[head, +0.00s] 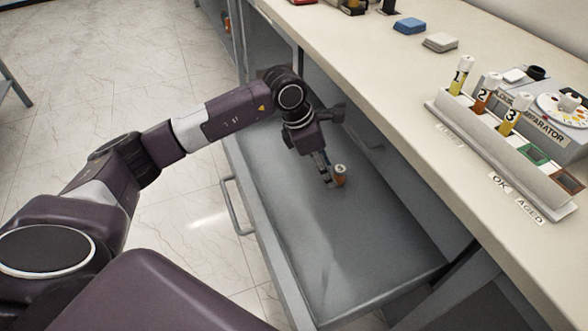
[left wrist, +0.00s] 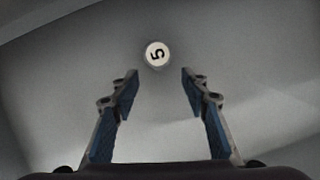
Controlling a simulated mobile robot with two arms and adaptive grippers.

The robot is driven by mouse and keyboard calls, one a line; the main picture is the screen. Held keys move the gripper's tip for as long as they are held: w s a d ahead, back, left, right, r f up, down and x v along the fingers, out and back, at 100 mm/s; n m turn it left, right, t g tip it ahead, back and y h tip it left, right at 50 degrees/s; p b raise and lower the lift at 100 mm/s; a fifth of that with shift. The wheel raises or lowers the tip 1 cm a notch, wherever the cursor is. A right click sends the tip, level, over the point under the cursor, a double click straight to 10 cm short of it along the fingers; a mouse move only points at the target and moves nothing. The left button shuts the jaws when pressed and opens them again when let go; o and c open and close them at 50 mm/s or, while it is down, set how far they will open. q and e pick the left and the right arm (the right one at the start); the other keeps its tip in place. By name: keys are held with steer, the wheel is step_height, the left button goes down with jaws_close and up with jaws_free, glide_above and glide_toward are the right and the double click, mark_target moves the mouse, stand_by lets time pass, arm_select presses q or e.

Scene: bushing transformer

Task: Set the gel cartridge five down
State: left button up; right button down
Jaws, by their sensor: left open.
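The gel cartridge five (head: 340,175) is a small orange cylinder with a white cap, standing in the open grey drawer (head: 350,262). In the left wrist view its white cap (left wrist: 157,54) shows a black 5 and lies beyond the fingertips, centred between them. My left gripper (head: 328,181) reaches down into the drawer right beside the cartridge. Its blue-padded fingers (left wrist: 159,83) are apart with nothing between them. The head view does not clearly show whether a finger touches the cartridge. My right gripper is in neither view.
The drawer floor around the cartridge is bare. The drawer's handle (head: 237,205) is on its left side. The counter (head: 400,75) above carries a white rack (head: 500,147) of vials numbered 1, 2 and 3, plus a blue block (head: 409,26) and a white block (head: 440,42).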

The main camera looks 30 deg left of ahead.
arm_select(q)
steer(key=s+a, duration=0.1)
steer(key=a, duration=0.1)
steer(key=s+a, duration=0.4)
steer(key=shift+s+a, duration=0.1)
steer(key=shift+a, duration=0.3)
